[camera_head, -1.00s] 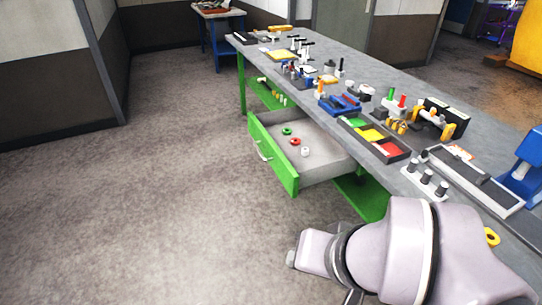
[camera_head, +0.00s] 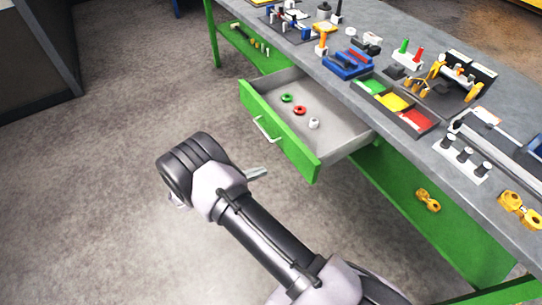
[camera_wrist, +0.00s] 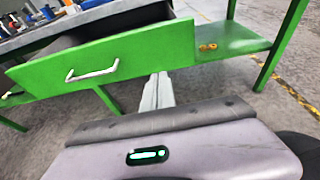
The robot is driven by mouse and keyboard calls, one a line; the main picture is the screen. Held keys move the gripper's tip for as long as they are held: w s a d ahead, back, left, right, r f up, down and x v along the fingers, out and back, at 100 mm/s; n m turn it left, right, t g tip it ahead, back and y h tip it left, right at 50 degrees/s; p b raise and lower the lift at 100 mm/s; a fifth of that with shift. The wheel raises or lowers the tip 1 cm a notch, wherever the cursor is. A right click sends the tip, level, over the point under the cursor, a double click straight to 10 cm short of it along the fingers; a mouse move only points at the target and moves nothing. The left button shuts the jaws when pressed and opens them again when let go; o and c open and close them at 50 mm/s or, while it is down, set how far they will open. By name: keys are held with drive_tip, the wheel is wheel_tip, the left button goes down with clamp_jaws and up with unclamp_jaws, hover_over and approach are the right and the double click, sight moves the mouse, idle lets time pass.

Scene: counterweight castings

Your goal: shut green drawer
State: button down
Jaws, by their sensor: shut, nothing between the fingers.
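The green drawer (camera_head: 290,140) is pulled out from under the workbench, and its front faces lower left. Its pale handle (camera_head: 266,129) is on the front panel. In the wrist view the drawer front (camera_wrist: 125,56) fills the upper middle, with the handle (camera_wrist: 92,72) left of centre. My gripper (camera_head: 262,172) is shut and empty, just in front of the drawer's near end, with a small gap in the head view. In the wrist view its closed fingers (camera_wrist: 157,92) point at the lower right part of the drawer front. Whether they touch it I cannot tell.
Inside the drawer lie a green ring (camera_head: 286,98), a red ring (camera_head: 300,110) and a white piece (camera_head: 314,123). The grey bench top (camera_head: 395,62) above holds many parts. A green lower shelf (camera_head: 430,215) carries yellow pieces. The floor in front (camera_head: 115,135) is clear.

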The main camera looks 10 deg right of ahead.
drive_tip(key=b, duration=0.3)
approach(298, 159)
drive_tip(key=x, duration=0.5)
drive_tip(key=shift+d+f, duration=0.1)
drive_tip(key=shift+f, duration=0.25)
drive_tip(key=shift+w+d+r, duration=0.1)
drive_tip(key=shift+w+d, duration=0.1)
drive_tip(key=shift+d, duration=0.4)
